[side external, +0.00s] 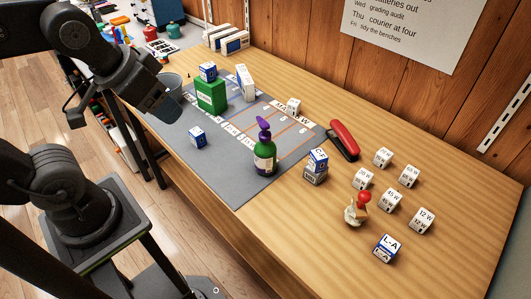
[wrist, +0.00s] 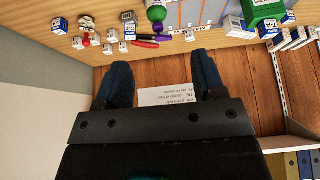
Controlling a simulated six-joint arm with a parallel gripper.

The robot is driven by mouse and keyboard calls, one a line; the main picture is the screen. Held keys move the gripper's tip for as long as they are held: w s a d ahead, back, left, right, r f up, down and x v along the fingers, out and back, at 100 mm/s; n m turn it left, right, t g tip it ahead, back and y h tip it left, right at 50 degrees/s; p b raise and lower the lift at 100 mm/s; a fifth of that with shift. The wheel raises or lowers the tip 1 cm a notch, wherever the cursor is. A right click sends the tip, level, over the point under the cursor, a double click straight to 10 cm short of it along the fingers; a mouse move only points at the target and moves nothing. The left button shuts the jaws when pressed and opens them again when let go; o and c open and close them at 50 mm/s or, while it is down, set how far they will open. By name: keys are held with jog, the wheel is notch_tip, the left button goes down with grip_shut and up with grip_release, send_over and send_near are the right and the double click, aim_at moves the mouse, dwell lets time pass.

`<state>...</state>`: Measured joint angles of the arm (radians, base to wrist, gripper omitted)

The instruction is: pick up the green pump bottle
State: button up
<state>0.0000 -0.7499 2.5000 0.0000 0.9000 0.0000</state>
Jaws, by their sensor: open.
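The green pump bottle (side external: 265,154) stands upright on the grey mat (side external: 222,170), near its right end. It has a purple pump head and a pale label. It also shows at the top of the wrist view (wrist: 157,13), with its purple head towards me. My gripper (side external: 163,107) is at the upper left in the side external view, above the mat's left end and well apart from the bottle. In the wrist view my gripper (wrist: 160,80) has its two dark fingers spread wide with nothing between them.
A green box (side external: 211,95) with a small blue-and-white box on top stands left of the bottle. A small blue-and-white box (side external: 198,137) lies nearer. Stacked small boxes (side external: 316,168), a red-and-black stapler (side external: 343,140) and several white cubes (side external: 390,199) are to the right. A wooden wall stands behind.

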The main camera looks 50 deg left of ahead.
jog(key=m+g+y, duration=0.4)
jog(key=m, duration=1.7)
send_over(265, 125)
jog(key=s+d, duration=0.1)
jog(key=d, duration=0.2)
notch_tip(265, 125, down, 7)
jog(key=x, duration=0.8)
jog(key=shift+s, duration=0.1)
jog(key=shift+d+x, duration=0.2)
jog(key=shift+x, duration=2.45)
jog(key=shift+s+f, duration=0.1)
jog(key=shift+c, duration=0.2)
grip_shut()
